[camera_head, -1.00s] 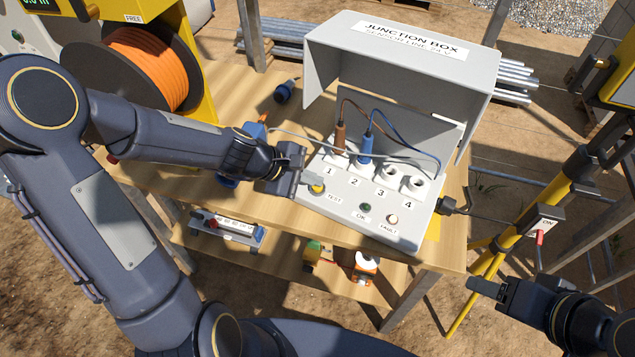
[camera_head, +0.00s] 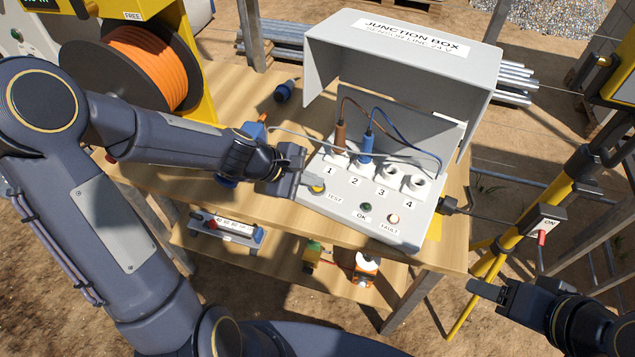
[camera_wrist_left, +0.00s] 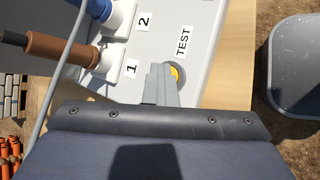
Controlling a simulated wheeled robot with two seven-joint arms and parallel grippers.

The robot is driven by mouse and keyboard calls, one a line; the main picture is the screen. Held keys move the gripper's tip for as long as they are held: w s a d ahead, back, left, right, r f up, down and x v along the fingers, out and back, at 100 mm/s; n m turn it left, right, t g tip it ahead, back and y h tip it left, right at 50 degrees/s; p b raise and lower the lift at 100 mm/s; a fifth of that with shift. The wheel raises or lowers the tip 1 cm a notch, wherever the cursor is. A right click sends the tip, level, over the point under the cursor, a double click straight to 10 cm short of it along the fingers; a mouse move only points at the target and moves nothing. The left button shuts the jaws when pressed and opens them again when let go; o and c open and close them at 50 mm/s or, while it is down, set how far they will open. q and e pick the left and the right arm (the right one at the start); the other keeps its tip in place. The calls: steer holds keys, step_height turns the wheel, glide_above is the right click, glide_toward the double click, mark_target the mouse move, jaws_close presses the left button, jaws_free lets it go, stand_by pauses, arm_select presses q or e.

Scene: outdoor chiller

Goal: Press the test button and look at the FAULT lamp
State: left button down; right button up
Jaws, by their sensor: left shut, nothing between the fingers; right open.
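The grey junction box (camera_head: 330,202) stands on the wooden bench with its lid raised. The yellow TEST button (camera_head: 318,189) is on its front left, and also shows in the left wrist view (camera_wrist_left: 178,75). My left gripper (camera_head: 312,182) is shut and empty, its fingertips at the button and partly covering it; they appear to touch it. The FAULT lamp (camera_head: 393,219) looks pale with a warm reddish glow. The OK lamp (camera_head: 366,207) beside it is dark green. My right gripper (camera_head: 487,289) is open and empty at the lower right, away from the box.
A brown plug (camera_head: 340,138) and a blue plug (camera_head: 366,150) sit in sockets 1 and 2, with cables looping over the panel. An orange cable reel (camera_head: 150,68) stands at the left. A yellow post with an ON switch (camera_head: 545,222) stands at the right.

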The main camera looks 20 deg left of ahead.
mark_target(312, 191)
arm_select(q)
steer(key=shift+s+a+f+b, duration=0.1)
steer(key=shift+s+f+b, duration=0.1)
steer(key=shift+f+b, duration=0.3)
steer(key=shift+s+a+f+b, duration=0.15)
steer(key=shift+f+b, duration=0.15)
steer(key=shift+f, duration=0.35)
stand_by(0.4)
steer(key=shift+d, duration=0.1)
steer(key=shift+w+r+p, duration=0.15)
steer(key=shift+r+p, duration=0.35)
steer(key=shift+r, duration=0.05)
steer(key=shift+r+p, duration=0.45)
steer(key=r+p, duration=0.2)
steer(key=r, duration=0.1)
steer(key=r+p, duration=0.2)
steer(key=shift+w+r+p, duration=0.2)
steer(key=shift+r+p, duration=0.1)
steer(key=shift+r, duration=0.1)
steer(key=shift+d, duration=0.1)
